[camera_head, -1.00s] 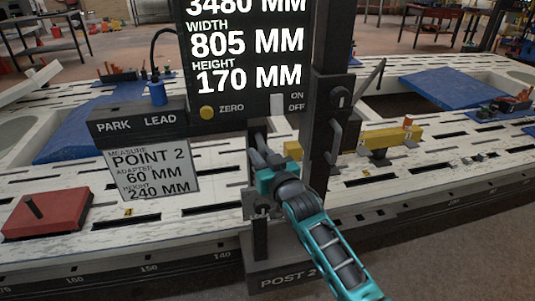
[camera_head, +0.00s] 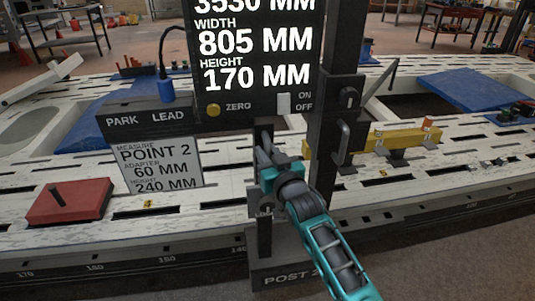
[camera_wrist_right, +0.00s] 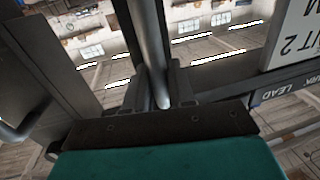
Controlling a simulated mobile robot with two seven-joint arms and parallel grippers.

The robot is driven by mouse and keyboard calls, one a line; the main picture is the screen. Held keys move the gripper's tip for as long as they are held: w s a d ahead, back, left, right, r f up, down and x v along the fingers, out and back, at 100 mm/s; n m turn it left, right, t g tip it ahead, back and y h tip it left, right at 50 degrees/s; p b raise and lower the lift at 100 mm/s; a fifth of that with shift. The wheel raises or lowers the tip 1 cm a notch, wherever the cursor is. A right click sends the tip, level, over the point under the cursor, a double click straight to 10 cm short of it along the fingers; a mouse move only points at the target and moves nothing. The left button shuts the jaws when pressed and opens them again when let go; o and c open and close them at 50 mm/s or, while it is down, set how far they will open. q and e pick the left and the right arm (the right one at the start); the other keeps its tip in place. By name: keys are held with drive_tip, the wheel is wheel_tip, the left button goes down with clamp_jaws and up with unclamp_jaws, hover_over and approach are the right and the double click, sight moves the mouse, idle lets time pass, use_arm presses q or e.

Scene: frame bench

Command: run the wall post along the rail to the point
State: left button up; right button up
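The wall post (camera_head: 330,130) is a dark upright with a large display (camera_head: 255,50) reading 3530 MM, width 805 MM and height 170 MM. Its foot bears the label POST 2 (camera_head: 285,277) at the rail (camera_head: 130,262). My right gripper (camera_head: 266,158) is at a grey bar on the front of the post, below the display. In the right wrist view the grey bar (camera_wrist_right: 150,45) runs between the dark fingers (camera_wrist_right: 160,95), which look closed on it. The card (camera_head: 160,165) reads POINT 2, adapter 60 MM, height 240 MM. My left gripper is not in view.
A red block (camera_head: 68,202) with a dark pin lies on the slotted white bench (camera_head: 110,215) at left. A yellow beam (camera_head: 395,138) is on the bench right of the post. Blue pads (camera_head: 465,88) lie farther back.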

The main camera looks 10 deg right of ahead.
drive_tip(key=o, duration=0.3)
drive_tip(key=p+v, duration=0.1)
drive_tip(key=v, duration=1.1)
drive_tip(key=shift+s, duration=0.4)
drive_tip(key=shift+d, duration=0.1)
drive_tip(key=s+d+f+g+h, duration=0.1)
drive_tip(key=s+d+f+g, duration=0.2)
drive_tip(key=s+f, duration=0.6)
drive_tip(key=s+d+f+g+h, duration=0.1)
drive_tip(key=s+d+f+g, duration=0.2)
drive_tip(key=s+f, duration=0.6)
drive_tip(key=shift+s+g, duration=0.4)
drive_tip(key=shift+s, duration=0.05)
